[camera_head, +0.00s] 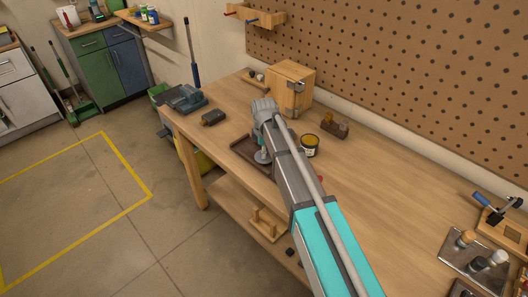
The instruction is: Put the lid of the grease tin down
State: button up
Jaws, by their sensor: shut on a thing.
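The grease tin (309,146) stands upright on the wooden workbench, just right of my arm. It is a small dark tin with a pale label, and its top looks open, with yellowish-brown inside. My gripper (263,157) points down at the end of the arm, low over a shallow dark brown tray (243,150) left of the tin. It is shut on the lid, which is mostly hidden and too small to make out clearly. I cannot tell whether the lid touches the tray.
A wooden box (291,88) stands behind my arm, with a brown block-like object (335,124) to its right. A dark item (213,117) and a grey-blue tool (184,98) lie at the left end.

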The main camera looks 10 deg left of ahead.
jog(key=o, duration=0.9)
jog(key=shift+o, duration=0.2)
jog(key=shift+r, duration=0.15)
notch_tip(320, 180, up, 12)
jog(key=p, duration=1.2)
dwell(0.4)
jog(key=s+d+m, duration=0.5)
jog(key=d+m, duration=0.1)
jog(key=d, duration=0.4)
jog(key=s+d+m, duration=0.6)
jog(key=d+m, duration=0.1)
jog(key=d, duration=0.4)
jog(key=s+d+m, duration=0.5)
jog(key=d+m, duration=0.2)
jog(key=d, duration=0.4)
jog(key=shift+s+d, duration=0.2)
jog(key=shift+s, duration=0.1)
